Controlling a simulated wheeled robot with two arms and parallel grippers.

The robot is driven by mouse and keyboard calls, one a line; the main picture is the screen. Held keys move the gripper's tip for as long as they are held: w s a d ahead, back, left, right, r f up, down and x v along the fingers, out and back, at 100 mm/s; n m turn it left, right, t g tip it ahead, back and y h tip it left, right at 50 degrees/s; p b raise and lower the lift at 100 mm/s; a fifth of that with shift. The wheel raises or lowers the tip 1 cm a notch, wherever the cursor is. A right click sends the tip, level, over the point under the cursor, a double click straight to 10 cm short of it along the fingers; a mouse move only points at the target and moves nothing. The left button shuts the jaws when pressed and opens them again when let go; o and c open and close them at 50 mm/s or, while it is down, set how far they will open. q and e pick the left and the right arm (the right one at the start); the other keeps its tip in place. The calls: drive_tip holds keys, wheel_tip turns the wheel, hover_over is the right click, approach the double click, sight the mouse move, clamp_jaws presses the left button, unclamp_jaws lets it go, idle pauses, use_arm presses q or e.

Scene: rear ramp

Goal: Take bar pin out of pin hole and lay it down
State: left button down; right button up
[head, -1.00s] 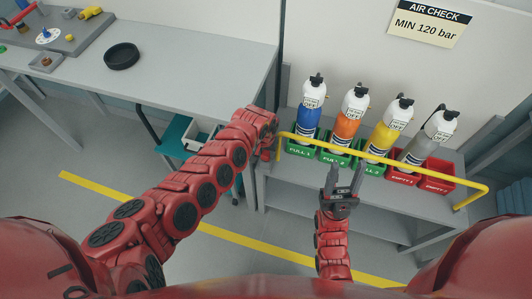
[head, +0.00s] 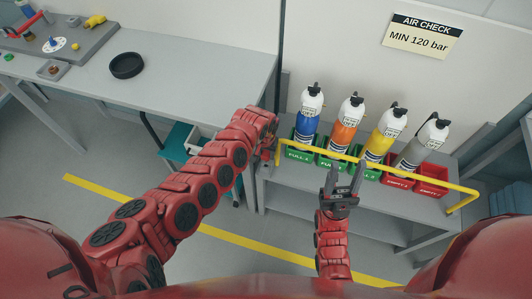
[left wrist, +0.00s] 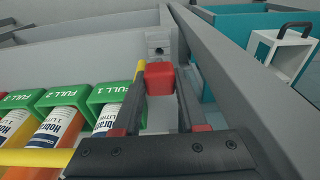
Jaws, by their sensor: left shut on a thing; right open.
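The bar pin's red block-shaped head (left wrist: 160,78) is between the fingers of my left gripper (left wrist: 160,88), which is shut on it. Just beyond it in the left wrist view is a small grey bracket with a dark hole, the pin hole (left wrist: 158,50). The pin's shank is hidden, so I cannot tell whether it is in the hole. In the head view my left gripper (head: 268,150) is at the left end of the yellow bar (head: 400,177), partly hidden by its arm. My right gripper (head: 346,168) is open and empty in front of the bar.
Blue, orange, yellow and grey bottles (head: 307,125) stand in green and red bins (head: 430,180) behind the bar. The grey shelf (head: 310,196) has bare room in front. A grey workbench (head: 195,75) at left holds a black round dish (head: 127,65) and has wide clear space.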

sight(266, 153)
use_arm(q)
drive_tip(key=shift+r+p, duration=0.4)
drive_tip(key=shift+r, duration=0.15)
wheel_tip(266, 153, up, 8)
drive_tip(key=p, duration=0.8)
